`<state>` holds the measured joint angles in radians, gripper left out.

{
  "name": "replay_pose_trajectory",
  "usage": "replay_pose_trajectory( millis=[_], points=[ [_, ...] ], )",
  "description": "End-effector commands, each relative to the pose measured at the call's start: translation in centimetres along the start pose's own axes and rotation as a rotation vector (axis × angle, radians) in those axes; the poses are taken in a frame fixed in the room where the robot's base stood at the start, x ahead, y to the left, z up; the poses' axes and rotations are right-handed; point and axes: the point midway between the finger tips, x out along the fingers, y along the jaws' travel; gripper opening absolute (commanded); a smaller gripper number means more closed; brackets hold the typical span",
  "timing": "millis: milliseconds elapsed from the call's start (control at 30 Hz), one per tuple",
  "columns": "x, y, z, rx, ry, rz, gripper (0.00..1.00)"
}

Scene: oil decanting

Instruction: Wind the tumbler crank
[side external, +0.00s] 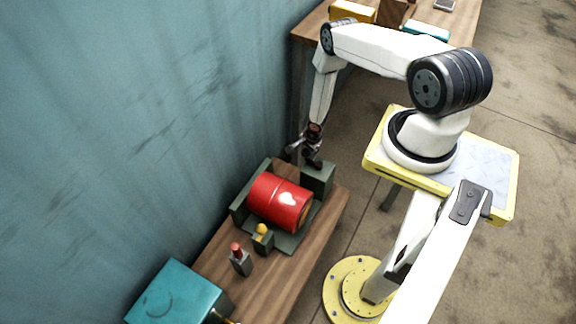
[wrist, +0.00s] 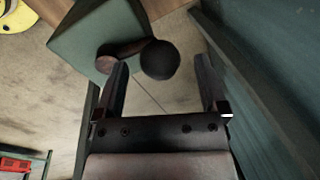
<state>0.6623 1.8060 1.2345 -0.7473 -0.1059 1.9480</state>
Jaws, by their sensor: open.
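The tumbler crank shows in the wrist view as a brown arm (wrist: 122,52) on the face of a green box (wrist: 90,30), with a round black knob (wrist: 160,60) at its end. My gripper (wrist: 162,72) is open, and the knob shows between its two fingertips. I cannot tell whether either finger touches it. In the side external view my gripper (side external: 305,150) is at the far end of the tumbler, beside the green box (side external: 318,178). A red drum (side external: 275,200) lies on its side in the green tumbler frame. The crank is hard to make out in that view.
A wooden bench (side external: 275,276) carries the tumbler, a yellow ball (side external: 262,231) on a green block, a small red-topped grey item (side external: 239,261) and a teal box (side external: 178,293). A teal wall (side external: 150,120) runs close beside my gripper. Another table (side external: 310,25) stands behind.

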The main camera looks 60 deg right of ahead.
Motion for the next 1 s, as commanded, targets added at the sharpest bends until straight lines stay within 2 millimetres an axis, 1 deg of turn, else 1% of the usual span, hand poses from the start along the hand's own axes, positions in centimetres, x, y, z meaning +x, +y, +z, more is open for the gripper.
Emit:
replay_pose_trajectory(
  millis=[300, 767, 800, 867, 900, 967, 1000],
  points=[
    [1.3, 0.0, 0.0, -0.001, 0.001, 0.000, 0.92],
    [1.6, 0.0, 0.0, 0.000, 0.002, 0.000, 0.92],
    [1.6, 0.0, 0.0, 0.000, 0.002, 0.000, 0.89],
    [1.6, 0.0, 0.0, 0.000, 0.002, 0.000, 0.70],
    [1.6, 0.0, 0.0, 0.000, 0.002, 0.000, 0.57],
    [1.6, 0.0, 0.0, 0.000, 0.002, 0.000, 0.38],
    [1.6, 0.0, 0.0, 0.000, 0.002, 0.000, 0.25]
  ],
)
